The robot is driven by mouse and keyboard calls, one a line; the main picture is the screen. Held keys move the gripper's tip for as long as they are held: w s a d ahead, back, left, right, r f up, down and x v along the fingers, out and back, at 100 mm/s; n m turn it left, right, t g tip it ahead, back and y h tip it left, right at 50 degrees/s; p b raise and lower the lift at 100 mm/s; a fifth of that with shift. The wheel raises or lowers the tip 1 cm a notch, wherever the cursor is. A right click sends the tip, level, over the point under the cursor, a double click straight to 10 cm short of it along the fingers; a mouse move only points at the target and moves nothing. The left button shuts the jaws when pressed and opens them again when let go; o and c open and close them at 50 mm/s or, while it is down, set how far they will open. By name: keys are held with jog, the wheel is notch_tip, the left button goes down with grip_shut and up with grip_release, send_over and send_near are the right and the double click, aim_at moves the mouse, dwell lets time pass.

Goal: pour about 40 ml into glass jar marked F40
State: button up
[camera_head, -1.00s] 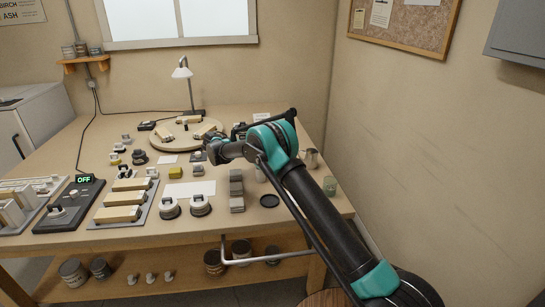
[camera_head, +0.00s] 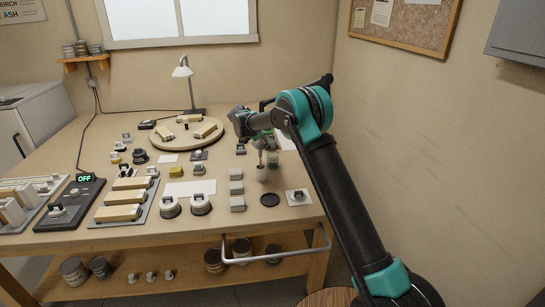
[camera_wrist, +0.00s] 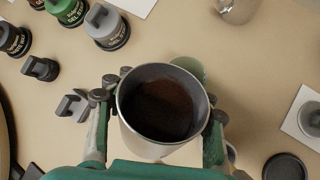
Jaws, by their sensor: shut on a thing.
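My gripper (camera_wrist: 158,125) is shut on a grey metal cup (camera_wrist: 130,112), with one finger on each side. In the wrist view the cup is seen from above, looks roughly upright, and has dark brown contents. A pale green glass jar (camera_wrist: 190,68) shows partly behind the cup's far rim, and most of it is hidden. No F40 mark can be read. In the head view my gripper (camera_head: 262,144) is over the right part of the bench, close to a small pale container (camera_head: 262,173). The held cup is too small to make out clearly there.
A metal pitcher (camera_wrist: 237,8) stands beyond the cup. A black disc (camera_head: 270,200) and a card with a grey knobbed piece (camera_head: 298,197) lie near the front right. Grey blocks (camera_head: 237,188) stand left of the gripper. A lamp (camera_head: 185,85) stands at the back.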

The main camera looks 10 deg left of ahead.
jog(key=shift+w+d+r+g+y+p, duration=0.15)
jog(key=shift+d+g+y+p, duration=0.15)
jog(key=shift+y, duration=0.6)
jog(key=shift+a+r+m+g+y+p, duration=0.1)
jog(key=shift+r+m+g+y+p, duration=0.25)
jog(key=shift+y+p, duration=0.5)
dwell(0.3)
jog(key=shift+d+p, duration=0.35)
jog(key=shift+d, duration=0.2)
dwell(0.4)
jog(key=shift+w+d+m+y+p, duration=0.15)
jog(key=shift+m+y+p, duration=0.2)
jog(key=shift+y, duration=0.3)
jog(key=shift+r, duration=0.15)
dwell(0.5)
jog(key=shift+s+a+f+g+y+p, duration=0.35)
jog(key=shift+a+y+p, duration=0.2)
jog(key=shift+y, duration=0.15)
